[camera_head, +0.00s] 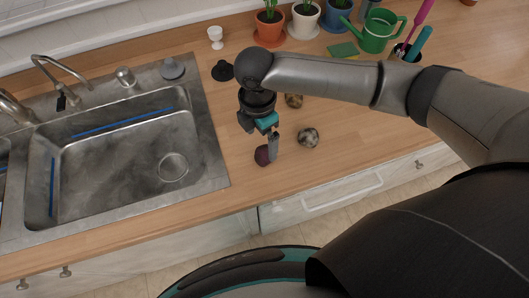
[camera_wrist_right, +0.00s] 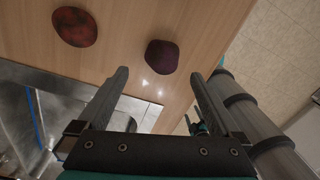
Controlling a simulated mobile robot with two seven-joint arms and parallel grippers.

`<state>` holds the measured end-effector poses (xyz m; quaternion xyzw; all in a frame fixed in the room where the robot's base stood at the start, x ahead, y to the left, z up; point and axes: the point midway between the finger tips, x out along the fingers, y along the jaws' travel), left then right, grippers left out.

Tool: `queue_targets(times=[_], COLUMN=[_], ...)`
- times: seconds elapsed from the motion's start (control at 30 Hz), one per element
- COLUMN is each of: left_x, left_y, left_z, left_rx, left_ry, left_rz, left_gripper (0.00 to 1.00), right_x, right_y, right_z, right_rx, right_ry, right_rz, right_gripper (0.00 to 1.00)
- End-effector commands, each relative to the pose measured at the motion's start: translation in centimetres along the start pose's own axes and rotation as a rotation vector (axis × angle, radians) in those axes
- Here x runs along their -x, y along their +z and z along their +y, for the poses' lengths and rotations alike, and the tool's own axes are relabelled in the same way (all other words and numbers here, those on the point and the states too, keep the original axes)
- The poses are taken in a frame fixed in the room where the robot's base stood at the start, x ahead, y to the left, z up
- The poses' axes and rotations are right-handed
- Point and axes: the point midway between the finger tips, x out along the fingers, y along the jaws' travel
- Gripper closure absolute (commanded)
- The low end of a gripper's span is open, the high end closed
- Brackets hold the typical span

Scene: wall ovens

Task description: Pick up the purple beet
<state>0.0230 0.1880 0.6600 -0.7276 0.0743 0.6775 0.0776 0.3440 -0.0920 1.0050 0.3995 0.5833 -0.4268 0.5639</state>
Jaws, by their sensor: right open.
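The purple beet (camera_head: 262,156) is a small dark round thing on the wooden counter, just right of the sink. In the right wrist view the beet (camera_wrist_right: 161,56) lies beyond the fingertips, between their lines. My right gripper (camera_head: 271,148) is open and points down over the counter, with a finger showing close beside the beet and partly in front of it. In the wrist view its two fingers (camera_wrist_right: 158,73) are apart with nothing between them. I cannot tell from these views whether a finger touches the beet.
Mottled round items (camera_head: 308,137) and (camera_head: 293,100) lie right of the beet. A reddish item (camera_wrist_right: 75,26) lies beside it in the wrist view. The steel sink (camera_head: 218,160) is left.

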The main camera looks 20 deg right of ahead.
Motion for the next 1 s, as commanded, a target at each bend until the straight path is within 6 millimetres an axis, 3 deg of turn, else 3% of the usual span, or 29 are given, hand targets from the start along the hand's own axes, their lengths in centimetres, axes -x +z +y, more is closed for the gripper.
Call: queue_targets(times=[0.23,0.5,0.8,1.0], left_x=[-0.1,-0.3,-0.3,-0.3], left_y=[-1.6,-1.7,-1.5,-1.2], left_z=[-0.2,-0.3,-0.3,-0.3], left_rx=[0.0,0.0,0.0,0.0], left_ry=[-0.003,-0.004,-0.004,-0.004], left_rz=[0.026,0.029,0.025,0.021], left_gripper=[0.25,0.25,0.25,0.25], right_x=[-1.9,-5.7,-6.1,-6.1], right_y=[0.1,0.2,0.2,0.2], right_z=[-0.1,-0.2,-0.2,-0.2], right_rx=[0.0,0.001,0.002,0.001], right_ry=[-0.002,0.0,0.001,0.001], right_rz=[0.0,0.0,0.0,0.0], right_gripper=[0.0,0.0,0.0,0.21])
